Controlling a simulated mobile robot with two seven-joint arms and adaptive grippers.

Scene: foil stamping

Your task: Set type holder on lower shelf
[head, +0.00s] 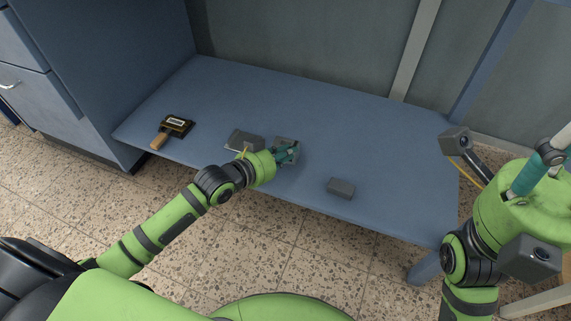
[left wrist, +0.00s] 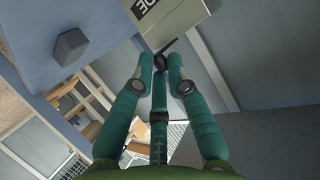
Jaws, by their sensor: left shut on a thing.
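My left gripper (head: 288,153) is shut at a grey block-like thing, probably the type holder (head: 281,142), over the middle of the blue lower shelf (head: 340,125). In the left wrist view the gripper (left wrist: 160,72) is shut at a small black knob or handle. Beyond it is the pale grey-green body of the holder (left wrist: 185,18), with a dark lettered label, cut off by the top edge. The fingers hide part of the holder. I cannot tell whether it touches the shelf. My right gripper (head: 543,165) is at the right edge, partly hidden, away from the shelf.
A blue drawer cabinet (head: 60,100) stands left. The shelf's right part is clear.

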